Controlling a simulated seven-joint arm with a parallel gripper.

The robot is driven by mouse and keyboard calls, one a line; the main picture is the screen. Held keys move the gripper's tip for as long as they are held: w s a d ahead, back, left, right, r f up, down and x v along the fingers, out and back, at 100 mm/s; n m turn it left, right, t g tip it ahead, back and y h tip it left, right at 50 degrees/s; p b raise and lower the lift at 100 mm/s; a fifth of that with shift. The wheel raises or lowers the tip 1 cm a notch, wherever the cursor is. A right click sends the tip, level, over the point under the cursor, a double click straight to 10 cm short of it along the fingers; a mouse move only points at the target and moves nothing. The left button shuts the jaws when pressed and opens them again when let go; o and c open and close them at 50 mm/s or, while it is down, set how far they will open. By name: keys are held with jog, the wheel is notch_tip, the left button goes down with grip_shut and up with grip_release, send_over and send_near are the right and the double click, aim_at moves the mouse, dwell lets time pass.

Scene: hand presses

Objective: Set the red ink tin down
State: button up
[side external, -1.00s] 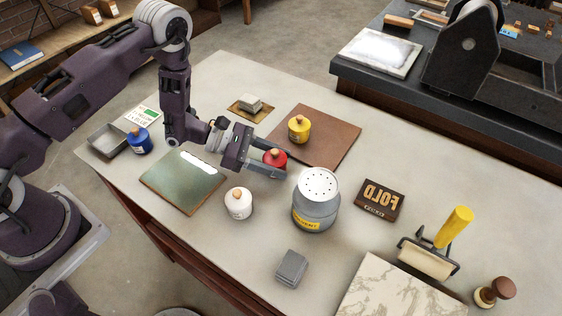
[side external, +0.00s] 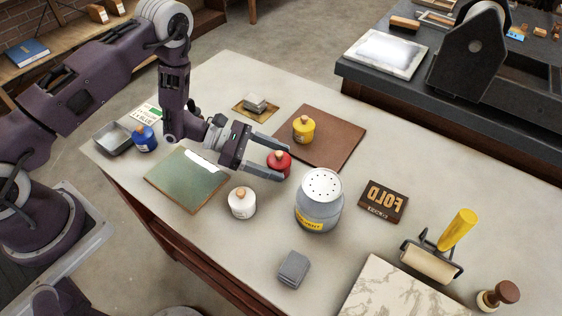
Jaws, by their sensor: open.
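The red ink tin (side external: 279,165) with its tan knob stands upright on the pale tabletop, just in front of the near left edge of the brown board. My gripper (side external: 284,164) is open, with one finger on the far side of the tin and the other on its near side. The tin sits between the fingertips, and a gap shows around it. Whether either finger still touches it is too small to tell.
A grey canister (side external: 318,205) stands close to the right, and a white tin (side external: 241,203) stands nearer. A yellow tin (side external: 303,129) sits on the brown board (side external: 340,140). A green mat (side external: 185,180) and a blue tin (side external: 144,139) lie left.

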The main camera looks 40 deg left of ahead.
aim_at(270, 159)
jog(key=r, duration=0.5)
jog(key=a+r, duration=0.1)
jog(key=r, duration=0.1)
jog(key=shift+s+r, duration=0.3)
jog(key=shift+r, duration=0.05)
jog(key=s+d+r+m+g, duration=0.3)
jog(key=s+r+m, duration=0.3)
jog(key=r, duration=0.3)
jog(key=s+d+r+m+g, duration=0.3)
jog(key=s+r+m, duration=0.25)
jog(key=r, duration=0.45)
jog(key=s+a+r+m+y, duration=0.1)
jog(key=s+a+m+y, duration=0.2)
jog(key=s, duration=0.3)
jog(key=s+a+r+m+t+y, duration=0.1)
jog(key=s+a+r+m+y, duration=0.1)
jog(key=s+a+m+y, duration=0.2)
jog(key=s+m, duration=0.1)
jog(key=s, duration=0.2)
jog(key=shift+m, duration=0.35)
jog(key=shift+o, duration=0.4)
jog(key=s+a+r+m+t+y, duration=0.1)
jog(key=s+a+m+t+y, duration=0.1)
jog(key=a, duration=0.6)
jog(key=m+t+y, duration=0.1)
jog(key=t+y, duration=0.1)
jog(key=y, duration=0.1)
jog(key=shift+s+a+r+t, duration=0.15)
jog(key=shift+a+r+t, duration=0.1)
jog(key=shift+r+t, duration=0.15)
